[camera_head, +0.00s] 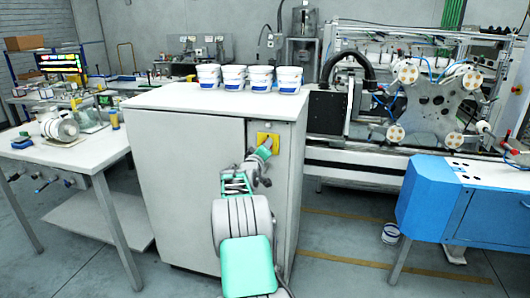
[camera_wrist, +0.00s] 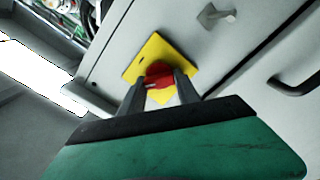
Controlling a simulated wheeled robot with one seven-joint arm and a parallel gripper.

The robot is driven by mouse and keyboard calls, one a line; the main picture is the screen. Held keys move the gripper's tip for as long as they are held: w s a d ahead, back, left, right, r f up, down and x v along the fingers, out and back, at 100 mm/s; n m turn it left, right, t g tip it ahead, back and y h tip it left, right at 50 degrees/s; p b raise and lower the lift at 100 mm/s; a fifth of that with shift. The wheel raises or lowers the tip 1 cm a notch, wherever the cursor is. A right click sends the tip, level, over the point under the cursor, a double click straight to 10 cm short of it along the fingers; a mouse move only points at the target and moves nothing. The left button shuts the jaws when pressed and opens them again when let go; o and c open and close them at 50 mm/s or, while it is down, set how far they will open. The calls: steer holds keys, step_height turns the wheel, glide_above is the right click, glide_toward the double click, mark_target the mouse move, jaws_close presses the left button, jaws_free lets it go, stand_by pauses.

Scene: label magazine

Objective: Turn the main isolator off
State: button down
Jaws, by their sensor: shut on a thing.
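The main isolator is a red knob (camera_wrist: 158,74) on a yellow square plate (camera_wrist: 162,53), fixed to the side of a white cabinet. The plate also shows in the head view (camera_head: 268,139), partly hidden by my arm. My gripper (camera_wrist: 160,82) is at the knob, with one dark finger on each side of it. It is shut on the red knob. The wrist view is tilted, so the plate looks rotated.
The white cabinet (camera_head: 185,190) carries several stacks of white tubs (camera_head: 248,78) on its top. A metal latch (camera_wrist: 218,16) and a dark handle (camera_wrist: 296,84) are on the panel near the isolator. A blue-topped bench (camera_head: 445,200) stands at right, with a floor gap between.

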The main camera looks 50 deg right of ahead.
steer(key=shift+f+n+b, duration=0.1)
steer(key=shift+n+b, duration=0.25)
steer(key=shift+n, duration=3.35)
steer(key=c, duration=0.9)
jaws_free()
steer(key=b+v, duration=0.1)
steer(key=v, duration=0.6)
steer(key=shift+s+a, duration=0.15)
steer(key=shift+a, duration=0.25)
